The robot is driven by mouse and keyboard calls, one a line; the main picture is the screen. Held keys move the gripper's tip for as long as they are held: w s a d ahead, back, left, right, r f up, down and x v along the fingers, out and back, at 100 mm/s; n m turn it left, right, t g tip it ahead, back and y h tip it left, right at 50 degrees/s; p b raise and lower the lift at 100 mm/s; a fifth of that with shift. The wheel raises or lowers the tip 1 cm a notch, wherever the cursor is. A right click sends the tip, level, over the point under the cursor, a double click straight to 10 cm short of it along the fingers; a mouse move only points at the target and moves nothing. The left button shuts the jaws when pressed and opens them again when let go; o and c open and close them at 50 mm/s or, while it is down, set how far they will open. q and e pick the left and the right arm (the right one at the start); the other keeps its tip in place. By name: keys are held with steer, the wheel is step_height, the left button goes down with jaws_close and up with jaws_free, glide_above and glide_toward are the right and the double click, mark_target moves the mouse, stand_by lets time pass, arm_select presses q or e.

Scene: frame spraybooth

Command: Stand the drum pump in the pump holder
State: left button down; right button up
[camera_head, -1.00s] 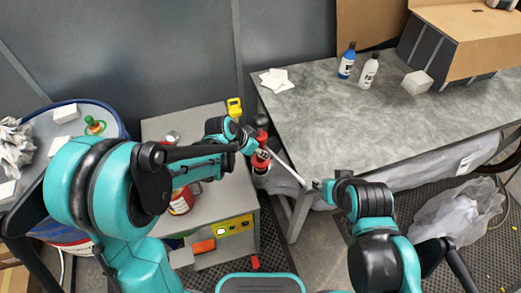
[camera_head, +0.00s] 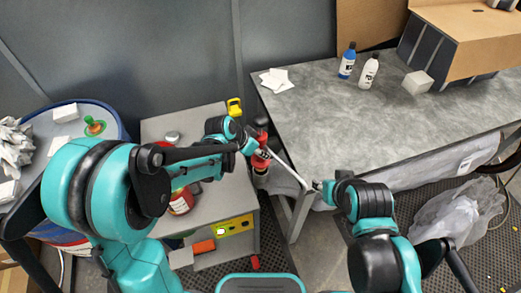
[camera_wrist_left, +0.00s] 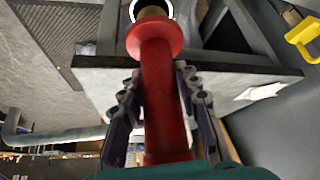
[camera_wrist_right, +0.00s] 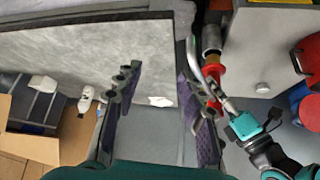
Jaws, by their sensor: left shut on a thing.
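The drum pump (camera_head: 261,160) has a red body and stands in the gap between the grey cart and the metal table. In the left wrist view its red tube and flange (camera_wrist_left: 153,85) lie between my left fingers. My left gripper (camera_wrist_left: 158,95) is shut on this red body. A brass-coloured section and a pale ring (camera_wrist_left: 150,9) show beyond the flange; I cannot tell if the ring is the pump holder. A thin pale pipe (camera_head: 287,170) slants from the pump towards my right gripper (camera_wrist_right: 160,90). That gripper is open, with the pipe beside its right finger.
The metal table (camera_head: 350,130) holds a blue bottle (camera_head: 347,60), a white bottle (camera_head: 368,71) and a white block (camera_head: 417,82). The grey cart (camera_head: 215,200) carries a red-and-white can (camera_head: 181,201). A drum (camera_head: 115,125) stands at left. The table's near edge is close to the pump.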

mark_target(260, 160)
arm_select(q)
steer(key=shift+f+b, duration=2.45)
steer(key=shift+f, duration=0.3)
stand_by(1.1)
steer(key=c, duration=1)
jaws_free()
steer(key=v, duration=1.2)
steer(key=s+a+n+t+y, duration=0.1)
steer(key=s+a+n, duration=0.2)
steer(key=s+a, duration=0.1)
steer(key=s+a+r+n+t+y, duration=0.1)
steer(key=s+a+n+y, duration=0.1)
steer(key=s, duration=0.4)
steer(key=s+a+n+t+y, duration=0.1)
steer(key=s+a+n+y, duration=0.1)
steer(key=s+a+n, duration=0.2)
steer(key=shift+s+a+r+n, duration=0.1)
steer(key=shift+s+a+n, duration=0.15)
steer(key=shift+a, duration=0.4)
steer(key=shift+s+a+r+n, duration=0.15)
steer(key=shift+s+a, duration=0.05)
steer(key=shift+a, duration=0.5)
